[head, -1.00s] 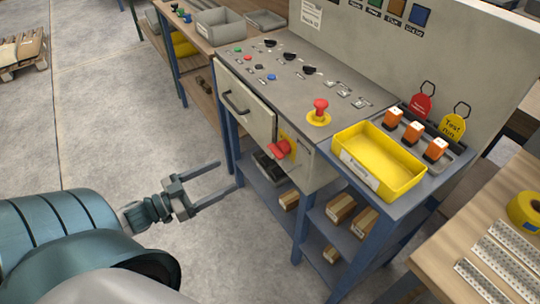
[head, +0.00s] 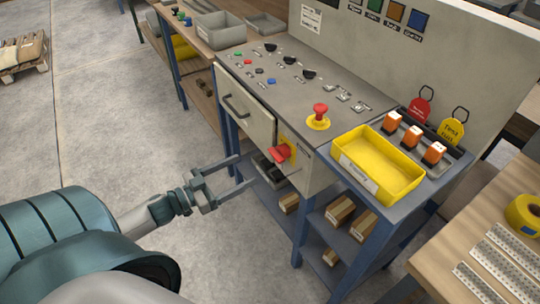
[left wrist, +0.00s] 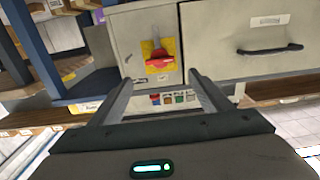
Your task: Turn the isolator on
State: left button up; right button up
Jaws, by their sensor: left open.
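The isolator (head: 282,154) is a red rotary handle on a yellow plate, on the front of the grey control cabinet, right of the drawer. In the left wrist view the isolator (left wrist: 159,61) sits ahead, between and beyond my fingertips, its red handle lying roughly across the plate. My left gripper (head: 246,170) is open and empty, with its fingers pointing at the cabinet front, a little left of the isolator and apart from it. The left gripper's two fingers also show in the left wrist view (left wrist: 158,77). My right gripper is not in view.
A red emergency stop button (head: 320,112) stands on the panel top. A yellow bin (head: 342,168) is at the right corner. The drawer handle (head: 235,106) sticks out left of the isolator. Blue legs and a lower shelf with boxes are below.

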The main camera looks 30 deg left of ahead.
aim_at(273, 156)
pick_arm(q)
jog(key=p+x, duration=0.1)
jog(key=x, duration=0.9)
jog(key=shift+w+r, duration=0.1)
jog(key=shift+w, duration=0.05)
jog(key=shift+w+d+p, duration=0.25)
jog(key=shift+w+p, duration=0.05)
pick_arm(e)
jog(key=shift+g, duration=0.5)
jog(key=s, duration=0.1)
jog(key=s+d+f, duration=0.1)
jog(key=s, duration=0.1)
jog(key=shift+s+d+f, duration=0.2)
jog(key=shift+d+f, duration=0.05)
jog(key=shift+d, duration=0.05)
pick_arm(q)
jog(key=shift+c, duration=0.4)
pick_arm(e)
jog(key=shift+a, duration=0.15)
pick_arm(q)
jog(key=c, duration=1.4)
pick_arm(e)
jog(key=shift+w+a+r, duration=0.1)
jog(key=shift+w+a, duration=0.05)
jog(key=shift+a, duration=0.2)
